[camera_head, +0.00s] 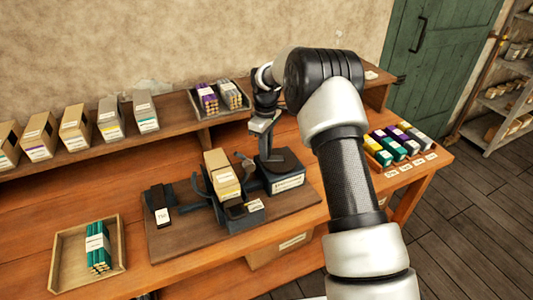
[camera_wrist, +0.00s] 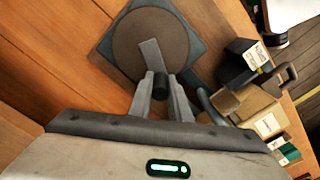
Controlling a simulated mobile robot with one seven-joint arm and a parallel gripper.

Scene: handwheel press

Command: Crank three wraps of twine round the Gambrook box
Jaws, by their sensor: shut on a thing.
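The tan box (camera_head: 222,175) with a pale label stands in the dark cradle on the wooden board; the label is too small to read. It also shows in the wrist view (camera_wrist: 247,104). A winder with a round disc and dark square base (camera_head: 283,170) stands right of the box. In the wrist view its grey crank arm (camera_wrist: 150,54) lies across the disc (camera_wrist: 128,45) and ends in a black knob (camera_wrist: 160,86). My gripper (camera_wrist: 162,92) is shut on this knob, one finger on each side. In the head view my gripper (camera_head: 265,140) is small and partly hidden. I cannot make out twine.
A black labelled block (camera_head: 158,204) lies left of the cradle. Boxes (camera_head: 75,129) line the back shelf. Coloured packs (camera_head: 400,141) stand at the right end. My arm covers the bench right of the winder.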

